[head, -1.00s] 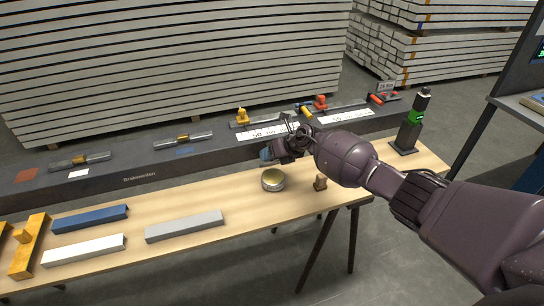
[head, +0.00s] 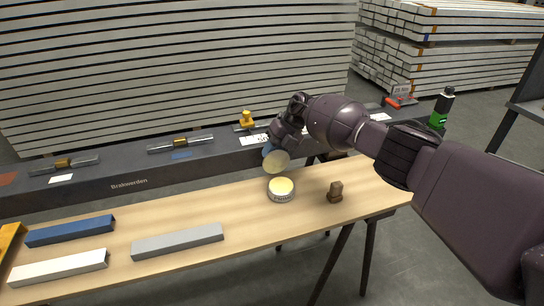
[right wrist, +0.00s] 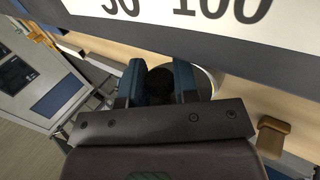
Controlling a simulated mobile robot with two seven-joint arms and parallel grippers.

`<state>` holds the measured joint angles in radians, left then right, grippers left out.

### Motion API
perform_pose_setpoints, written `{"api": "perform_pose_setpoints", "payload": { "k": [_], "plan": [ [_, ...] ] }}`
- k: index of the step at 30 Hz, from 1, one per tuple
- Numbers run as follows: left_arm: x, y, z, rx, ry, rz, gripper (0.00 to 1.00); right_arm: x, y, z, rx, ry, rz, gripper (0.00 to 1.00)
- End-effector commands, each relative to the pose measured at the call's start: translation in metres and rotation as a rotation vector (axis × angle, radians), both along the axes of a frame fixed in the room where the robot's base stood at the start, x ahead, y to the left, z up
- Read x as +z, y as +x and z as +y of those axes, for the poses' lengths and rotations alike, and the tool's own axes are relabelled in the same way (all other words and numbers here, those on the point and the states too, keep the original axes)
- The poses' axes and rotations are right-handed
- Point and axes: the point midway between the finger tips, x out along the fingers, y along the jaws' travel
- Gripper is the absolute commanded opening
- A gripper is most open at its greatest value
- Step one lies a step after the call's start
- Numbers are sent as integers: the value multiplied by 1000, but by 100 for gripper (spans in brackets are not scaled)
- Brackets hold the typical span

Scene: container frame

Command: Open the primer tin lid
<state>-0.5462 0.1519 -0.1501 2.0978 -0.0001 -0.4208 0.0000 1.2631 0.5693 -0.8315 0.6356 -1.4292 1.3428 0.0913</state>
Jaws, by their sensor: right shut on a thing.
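The primer tin (head: 281,196) is a small, low round tin on the wooden bench. Its top is open and pale yellow shows inside. The round, gold-toned lid (head: 276,163) stands steeply tilted just above the tin's back edge; I cannot tell whether it touches the tin. My right gripper (head: 269,150) is shut on the lid, behind and above the tin. In the right wrist view the blue fingers (right wrist: 160,78) are close together with a dark thing between them, and a pale curved rim shows at their right. My left gripper is not in view.
A brown wooden block (head: 335,192) stands right of the tin. Grey (head: 178,241), blue (head: 70,231) and white (head: 58,268) bars lie on the left. A dark beam (head: 130,183) runs behind the bench (head: 235,205). A green-and-black bottle (head: 441,108) stands at the right.

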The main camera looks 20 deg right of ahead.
Motion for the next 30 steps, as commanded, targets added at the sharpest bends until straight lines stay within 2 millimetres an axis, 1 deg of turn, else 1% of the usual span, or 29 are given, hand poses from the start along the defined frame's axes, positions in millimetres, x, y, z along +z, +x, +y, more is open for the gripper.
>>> {"api": "perform_pose_setpoints", "payload": {
  "k": [1,17,18,22,23,30],
  "plan": [
    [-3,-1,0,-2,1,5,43,-7,0,0,0,-3,16,0],
    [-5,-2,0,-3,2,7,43,-4,1,0,2,-3,33,0],
    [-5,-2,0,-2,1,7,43,-4,1,0,2,-3,33,31],
    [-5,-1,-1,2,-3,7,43,-3,1,0,1,-2,32,51],
    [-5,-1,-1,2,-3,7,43,-3,1,1,1,-2,32,54],
    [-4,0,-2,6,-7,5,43,-2,1,0,1,-2,30,54]
  ]
}}
